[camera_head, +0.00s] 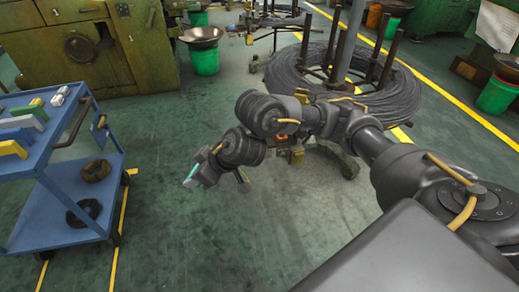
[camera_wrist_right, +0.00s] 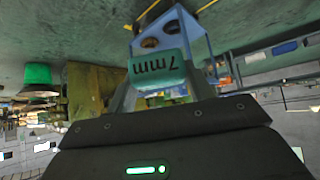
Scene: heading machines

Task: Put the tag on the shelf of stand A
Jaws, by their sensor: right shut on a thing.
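The tag is a small teal-green plate marked "7mm" (camera_wrist_right: 157,68), with the writing upside down in the right wrist view. My right gripper (camera_head: 195,178) is shut on it, and its teal edge shows at the fingertips in the head view. The gripper holds it in the air over the green floor, to the right of the blue cart (camera_head: 45,160). A stand with upright posts (camera_head: 333,58) carries a large wire coil (camera_head: 415,90) at the back. No letter A is readable, so I cannot tell which stand is A. My left gripper is out of view.
The blue cart has coloured blocks (camera_head: 20,122) on its top and dark rings (camera_head: 84,212) on lower levels. A green machine (camera_head: 95,55) and a green bucket (camera_head: 205,60) stand at the back. Open floor lies between cart and coil.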

